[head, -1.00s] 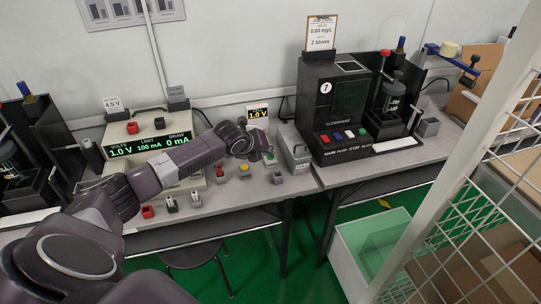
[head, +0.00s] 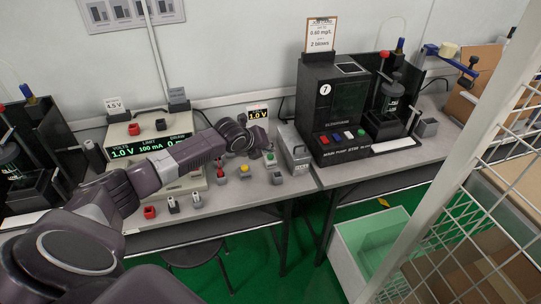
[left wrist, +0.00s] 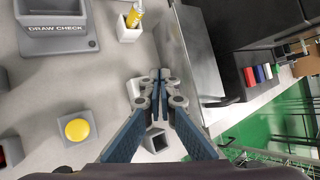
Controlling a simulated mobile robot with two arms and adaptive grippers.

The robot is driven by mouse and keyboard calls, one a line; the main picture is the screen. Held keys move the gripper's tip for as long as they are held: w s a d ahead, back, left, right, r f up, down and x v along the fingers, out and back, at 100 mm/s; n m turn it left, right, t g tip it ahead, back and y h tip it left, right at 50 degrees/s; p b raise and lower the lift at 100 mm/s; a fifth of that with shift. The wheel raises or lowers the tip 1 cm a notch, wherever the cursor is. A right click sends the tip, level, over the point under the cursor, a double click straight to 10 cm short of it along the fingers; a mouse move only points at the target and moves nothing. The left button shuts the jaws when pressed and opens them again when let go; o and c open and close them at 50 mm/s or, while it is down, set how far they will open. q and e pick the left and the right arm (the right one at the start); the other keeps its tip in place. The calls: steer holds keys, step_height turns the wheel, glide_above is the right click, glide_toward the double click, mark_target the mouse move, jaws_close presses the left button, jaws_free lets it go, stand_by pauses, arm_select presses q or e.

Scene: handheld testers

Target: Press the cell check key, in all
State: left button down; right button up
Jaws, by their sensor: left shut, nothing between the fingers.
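No label reading "cell check" is legible. A green button (head: 270,157) on a grey block stands on the bench, right of a yellow button (head: 244,170). The yellow button also shows at left in the left wrist view (left wrist: 77,129). My left gripper (left wrist: 160,78) is shut and empty. In the left wrist view its fingertips cover most of a pale block (left wrist: 134,90); the block's top is hidden. In the head view the gripper (head: 261,141) is just above and behind the green button. I cannot tell whether it touches anything. My right gripper is out of view.
A grey box marked DRAW CHECK (left wrist: 57,28) stands left of the fingers. A grey metal case (head: 296,150) stands at right, before the black tester (head: 343,102). A small grey holder (left wrist: 157,141) sits close below the fingers. A power supply (head: 146,148) stands behind my arm.

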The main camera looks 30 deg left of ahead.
mark_target(269, 157)
arm_select(q)
steer(key=shift+r+p, duration=2.4)
steer(key=shift+r, duration=0.2)
steer(key=shift+f, duration=0.15)
